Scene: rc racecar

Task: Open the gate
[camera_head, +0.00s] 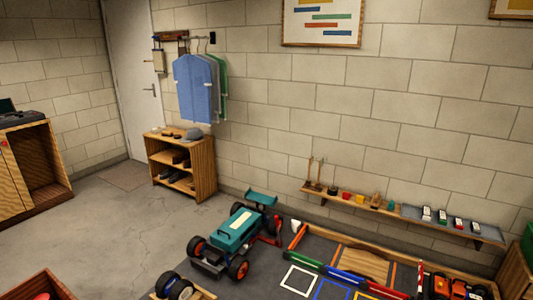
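A long low bar (340,274) with green, blue and red sections lies across the dark play area at the bottom right. It looks like the gate, but I cannot tell for sure. Its right end runs toward a small red post (420,279), and its left end is near a red-and-white piece (297,234). A wooden ramp-like panel (362,263) is behind the bar. Neither of my grippers shows in this view.
A teal racecar (235,232) with black and orange wheels stands left of the bar. A narrow wall shelf (395,214) holds small items. A shoe rack (182,165) stands farther back; floor (100,225) at left is clear.

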